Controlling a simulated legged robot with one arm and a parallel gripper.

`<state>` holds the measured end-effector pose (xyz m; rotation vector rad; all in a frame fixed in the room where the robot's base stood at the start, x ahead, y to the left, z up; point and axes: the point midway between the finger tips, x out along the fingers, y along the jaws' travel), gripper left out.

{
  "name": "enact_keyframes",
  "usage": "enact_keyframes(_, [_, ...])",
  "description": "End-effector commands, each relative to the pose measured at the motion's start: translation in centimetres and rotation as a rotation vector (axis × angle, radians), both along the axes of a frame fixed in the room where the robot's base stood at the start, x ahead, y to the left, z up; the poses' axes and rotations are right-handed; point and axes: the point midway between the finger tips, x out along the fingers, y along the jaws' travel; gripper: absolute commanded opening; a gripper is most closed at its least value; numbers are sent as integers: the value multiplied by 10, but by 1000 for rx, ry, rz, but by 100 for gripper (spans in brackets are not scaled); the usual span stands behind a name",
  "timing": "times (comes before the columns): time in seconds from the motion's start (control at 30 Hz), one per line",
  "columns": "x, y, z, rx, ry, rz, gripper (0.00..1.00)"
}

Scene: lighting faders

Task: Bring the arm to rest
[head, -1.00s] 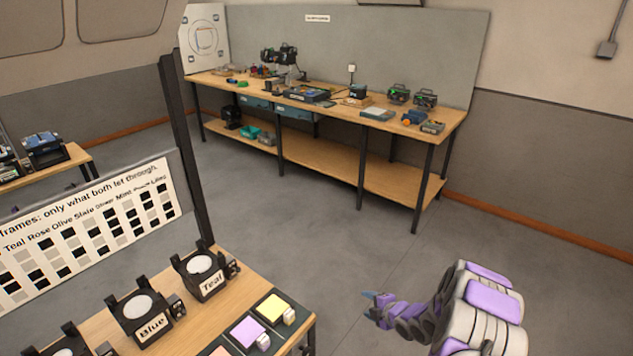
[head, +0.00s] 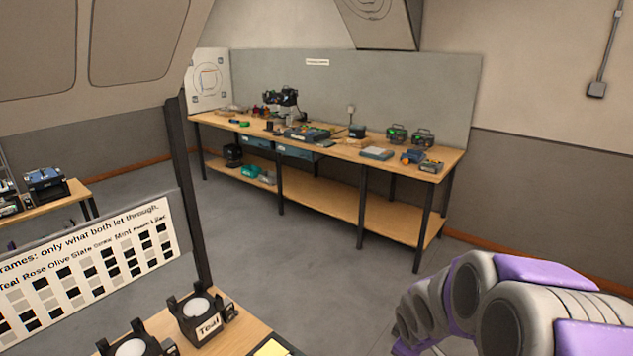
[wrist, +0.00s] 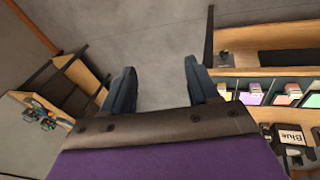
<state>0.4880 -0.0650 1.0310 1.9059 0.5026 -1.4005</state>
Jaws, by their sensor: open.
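My arm, with grey and purple links, shows at the lower right of the head view, bent and reaching off the bottom edge. The gripper itself is out of the head view. In the wrist view my gripper (wrist: 160,90) has its two dark fingers spread apart. Only grey floor lies between and beyond them, and nothing is held.
A near table (head: 244,318) with a holder labelled Teal (head: 203,314) and a chart board (head: 90,262) stands at lower left. A long workbench (head: 330,152) with tools stands along the back wall. Grey floor (head: 300,270) is clear between. In the wrist view, coloured tiles (wrist: 252,95) lie at right.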

Motion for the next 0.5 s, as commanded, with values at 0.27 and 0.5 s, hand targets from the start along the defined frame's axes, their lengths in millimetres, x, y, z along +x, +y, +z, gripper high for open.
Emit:
enact_keyframes(0.27, [-110, 14, 48, 55, 141, -316, 60])
enact_keyframes(0.5, [-214, 35, 75, 112, 279, -581, 60])
